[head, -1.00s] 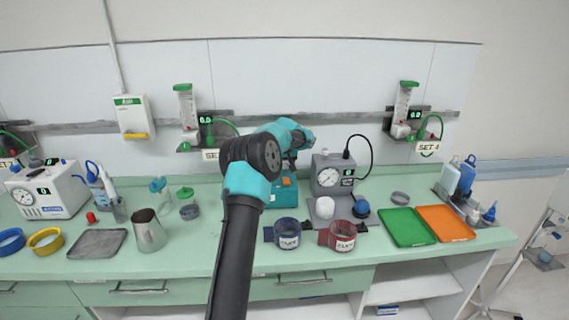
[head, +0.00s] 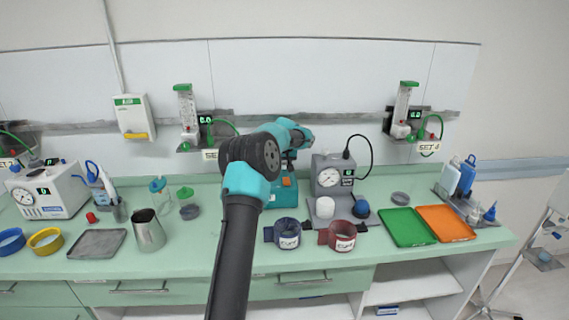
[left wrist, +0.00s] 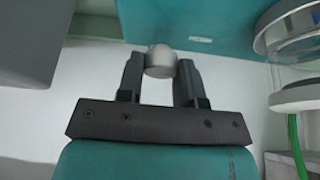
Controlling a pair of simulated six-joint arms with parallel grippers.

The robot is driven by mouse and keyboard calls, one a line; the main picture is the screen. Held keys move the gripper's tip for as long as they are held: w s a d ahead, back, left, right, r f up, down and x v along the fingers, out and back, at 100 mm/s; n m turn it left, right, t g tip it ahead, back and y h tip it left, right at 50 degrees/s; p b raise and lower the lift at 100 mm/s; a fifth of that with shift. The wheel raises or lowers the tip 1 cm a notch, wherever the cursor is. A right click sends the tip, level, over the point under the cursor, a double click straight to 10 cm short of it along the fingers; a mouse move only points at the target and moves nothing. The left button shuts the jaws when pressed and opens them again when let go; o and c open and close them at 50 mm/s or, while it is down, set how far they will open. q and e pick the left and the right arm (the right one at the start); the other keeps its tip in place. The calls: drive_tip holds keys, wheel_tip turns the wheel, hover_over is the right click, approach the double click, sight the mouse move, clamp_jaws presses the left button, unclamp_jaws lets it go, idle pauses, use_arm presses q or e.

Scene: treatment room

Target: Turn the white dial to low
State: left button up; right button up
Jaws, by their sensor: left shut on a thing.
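A pale, rounded grey-white knob (left wrist: 160,61), probably the white dial, sits between my left gripper's fingertips in the left wrist view. My left gripper (left wrist: 159,78) is shut on it. Any low mark or pointer on it cannot be read. In the head view my left gripper (head: 290,163) hangs at the teal box with an orange part (head: 284,193), beside the grey gauge unit. The dial is hidden there by my arm. My right gripper is not in view.
The grey gauge unit (head: 331,175) stands close on the right, with a white-topped jar (head: 326,206) before it. Blue (head: 288,234) and red (head: 341,236) cuffs lie at the front. Green (head: 408,227) and orange (head: 446,222) trays lie right. A metal jug (head: 149,231) stands left.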

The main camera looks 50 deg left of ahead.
use_arm(q)
drive_tip(key=m, duration=0.2)
drive_tip(key=m+t+h, duration=0.1)
drive_tip(key=m, duration=0.2)
drive_tip(key=shift+a+h, duration=0.1)
drive_tip(key=shift+h, duration=0.2)
drive_tip(key=m+h, duration=0.1)
drive_tip(key=m, duration=0.3)
drive_tip(key=shift+m+h, duration=0.4)
drive_tip(key=o, duration=0.9)
drive_tip(key=shift+s+r+t, duration=0.1)
drive_tip(key=shift+t, duration=0.2)
drive_tip(key=v, duration=1.7)
drive_tip(key=shift+r, duration=0.15)
